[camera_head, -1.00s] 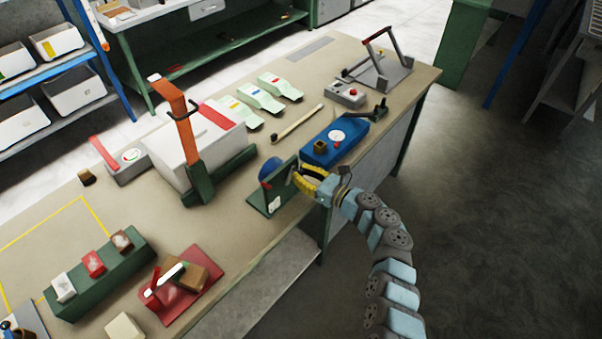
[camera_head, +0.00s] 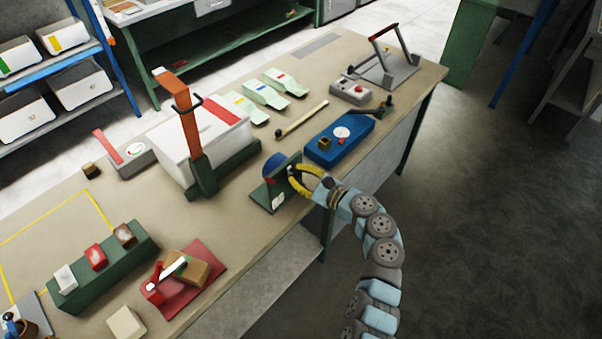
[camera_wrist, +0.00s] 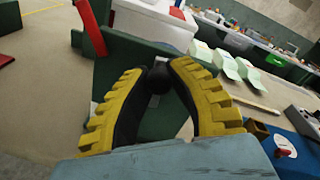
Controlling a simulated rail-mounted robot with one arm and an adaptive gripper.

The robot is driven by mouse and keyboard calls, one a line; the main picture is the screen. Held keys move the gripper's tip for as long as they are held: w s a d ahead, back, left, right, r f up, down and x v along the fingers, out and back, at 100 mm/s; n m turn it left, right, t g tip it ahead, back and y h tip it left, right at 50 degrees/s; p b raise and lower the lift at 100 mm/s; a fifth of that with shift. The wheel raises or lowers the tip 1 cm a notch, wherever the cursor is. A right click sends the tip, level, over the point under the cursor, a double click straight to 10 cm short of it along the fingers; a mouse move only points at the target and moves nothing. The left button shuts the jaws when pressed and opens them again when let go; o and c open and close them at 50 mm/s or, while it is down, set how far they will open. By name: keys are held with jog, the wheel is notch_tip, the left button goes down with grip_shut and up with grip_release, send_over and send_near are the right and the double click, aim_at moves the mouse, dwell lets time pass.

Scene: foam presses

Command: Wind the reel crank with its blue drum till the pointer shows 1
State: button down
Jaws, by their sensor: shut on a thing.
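The reel stands at the bench's near edge, with a dark green bracket (camera_head: 270,197) and a blue drum (camera_head: 270,167) on its far left side. A small white label shows on the bracket base; I cannot read a pointer or number. My gripper (camera_head: 296,177) reaches the reel from the right, with yellow ribbed fingers. In the wrist view my gripper (camera_wrist: 160,75) is shut on the round black crank knob (camera_wrist: 158,80), a finger on each side. The green bracket (camera_wrist: 125,48) stands just behind the knob. The crank arm is mostly hidden by the fingers.
A blue box (camera_head: 345,150) with a white dial and a dark handle sits right of the reel. A red plate (camera_head: 205,285) lies in front left.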

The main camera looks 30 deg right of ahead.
aim_at(278, 187)
jog(key=n+b, duration=0.1)
jog(key=a+f+n+b, duration=0.1)
jog(key=n, duration=0.1)
jog(key=a+n+b, duration=0.1)
jog(key=shift+s+f, duration=0.15)
jog(key=shift+s, duration=0.15)
jog(key=n+b, duration=0.2)
jog(key=a+f+n+b, duration=0.1)
jog(key=n+b, duration=0.1)
jog(key=shift+s+a+f+h+b, duration=0.1)
jog(key=shift+s+h+b, duration=0.1)
jog(key=shift+h+b, duration=0.1)
jog(key=f+n+b, duration=0.1)
jog(key=n+b, duration=0.1)
jog(key=b, duration=0.1)
jog(key=a+f+n+b, duration=0.1)
jog(key=n+b, duration=0.1)
jog(key=b, duration=0.2)
jog(key=shift+s+n+h, duration=0.15)
jog(key=shift+n+h, duration=0.15)
jog(key=shift+n, duration=0.1)
jog(key=n+b, duration=0.2)
jog(key=b, duration=0.1)
jog(key=shift+a+f, duration=0.1)
jog(key=shift+f, duration=0.15)
jog(key=shift+n, duration=0.3)
jog(key=c, duration=0.9)
grip_release()
jog(key=shift+s, duration=0.1)
